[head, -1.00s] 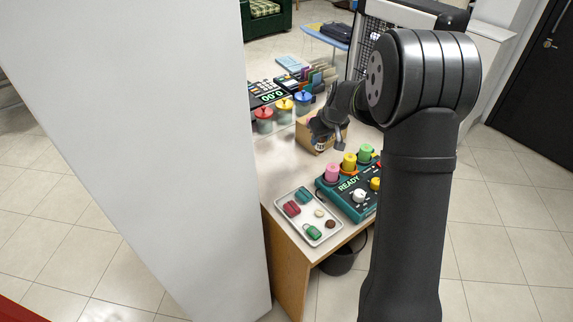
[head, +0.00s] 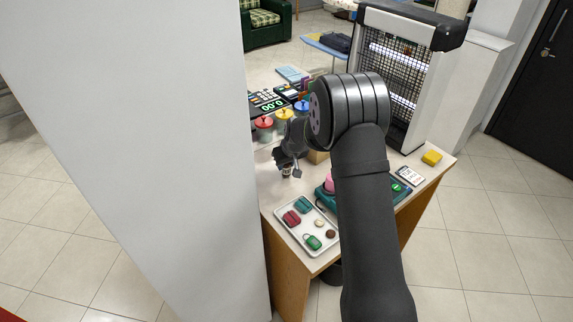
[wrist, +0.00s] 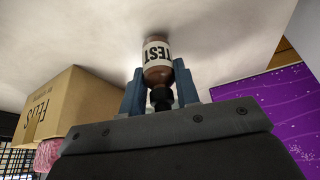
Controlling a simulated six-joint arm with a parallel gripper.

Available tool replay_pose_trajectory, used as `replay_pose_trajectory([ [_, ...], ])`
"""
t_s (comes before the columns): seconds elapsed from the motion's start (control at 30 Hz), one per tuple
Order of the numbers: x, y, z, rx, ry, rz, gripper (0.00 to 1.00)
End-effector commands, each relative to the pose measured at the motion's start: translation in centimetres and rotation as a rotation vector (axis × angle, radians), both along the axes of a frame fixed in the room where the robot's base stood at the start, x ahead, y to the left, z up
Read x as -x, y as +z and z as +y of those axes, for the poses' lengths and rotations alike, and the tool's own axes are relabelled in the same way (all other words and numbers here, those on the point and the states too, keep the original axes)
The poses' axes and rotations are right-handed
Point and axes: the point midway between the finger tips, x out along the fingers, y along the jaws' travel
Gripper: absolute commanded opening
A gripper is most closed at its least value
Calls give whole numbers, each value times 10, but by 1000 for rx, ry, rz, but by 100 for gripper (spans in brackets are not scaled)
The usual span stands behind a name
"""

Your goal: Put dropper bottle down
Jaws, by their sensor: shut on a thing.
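The dropper bottle is brown with a white label and a black top. In the wrist view the bottle (wrist: 157,58) is held at its black top between the blue fingers of my gripper (wrist: 160,92). Its base points at the pale table top, and I cannot tell whether it touches. In the head view the bottle (head: 286,171) shows small under my gripper (head: 288,163), above the left part of the table (head: 268,183), behind the tray. My arm hides part of the table.
A tray (head: 303,246) with small colored items stands at the near edge. The green control box (head: 324,198) is partly hidden behind my arm. Lidded jars (head: 264,124) stand behind the gripper. A cardboard box (wrist: 75,98) is close by in the wrist view. A white wall panel (head: 130,120) borders the left.

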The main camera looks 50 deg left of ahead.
Motion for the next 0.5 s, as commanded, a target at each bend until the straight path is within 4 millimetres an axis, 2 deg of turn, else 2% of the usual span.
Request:
replay_pose_trajectory([
  [0.4, 0, -8, 0, -1, 0, 0, 6],
  [0.43, 0, -8, 0, -2, 0, 0, 33],
  [0.5, 0, -8, 0, -2, 0, 0, 47],
])
